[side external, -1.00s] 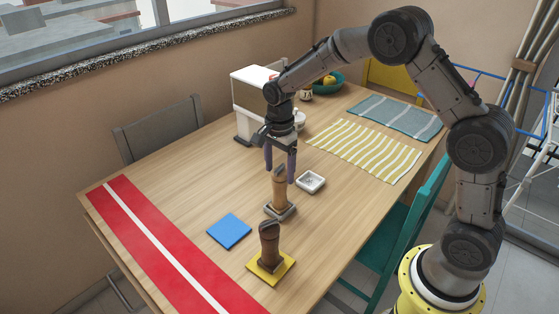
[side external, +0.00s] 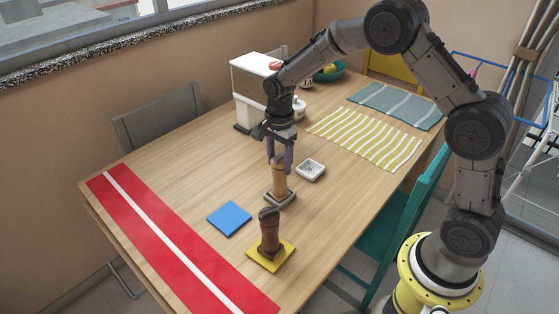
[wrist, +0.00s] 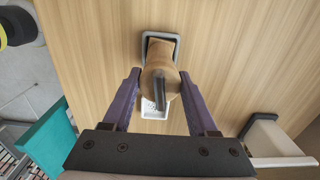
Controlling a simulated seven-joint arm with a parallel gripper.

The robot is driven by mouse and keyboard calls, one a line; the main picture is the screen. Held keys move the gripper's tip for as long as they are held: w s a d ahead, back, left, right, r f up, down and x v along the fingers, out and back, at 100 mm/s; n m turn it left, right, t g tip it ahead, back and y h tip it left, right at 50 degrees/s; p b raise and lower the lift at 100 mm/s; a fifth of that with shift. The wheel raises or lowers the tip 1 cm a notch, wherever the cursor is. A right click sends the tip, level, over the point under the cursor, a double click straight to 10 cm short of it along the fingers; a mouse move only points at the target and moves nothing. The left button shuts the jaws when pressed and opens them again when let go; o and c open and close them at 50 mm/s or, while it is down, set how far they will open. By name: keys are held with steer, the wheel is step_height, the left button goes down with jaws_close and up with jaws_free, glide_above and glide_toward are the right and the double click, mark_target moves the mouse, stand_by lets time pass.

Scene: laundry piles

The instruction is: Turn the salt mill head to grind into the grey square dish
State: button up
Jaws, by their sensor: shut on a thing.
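A light wooden mill (side external: 279,180) stands upright in the grey square dish (side external: 283,203) near the middle of the table. In the wrist view, the mill (wrist: 159,55) has a dark bar across its head, and the grey dish (wrist: 146,38) rims its base. My gripper (side external: 279,163) points down over the mill and is shut on its head, one purple finger on each side. The wrist view also shows my gripper (wrist: 160,75) around the head. A darker brown mill (side external: 269,235) stands on a yellow square mat (side external: 284,262) closer to the camera. No label shows on either mill.
A small white square dish (side external: 311,170) stands just right of the held mill. A blue square (side external: 229,218) lies to its left, with a red striped runner (side external: 140,230) beyond. A white appliance (side external: 247,98) and striped cloths (side external: 365,145) lie farther back.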

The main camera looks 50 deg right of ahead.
steer(key=m, duration=0.8)
steer(key=o, duration=0.8)
steer(key=shift+o, duration=0.2)
steer(key=shift+r, duration=3)
steer(key=shift+r, duration=0.1)
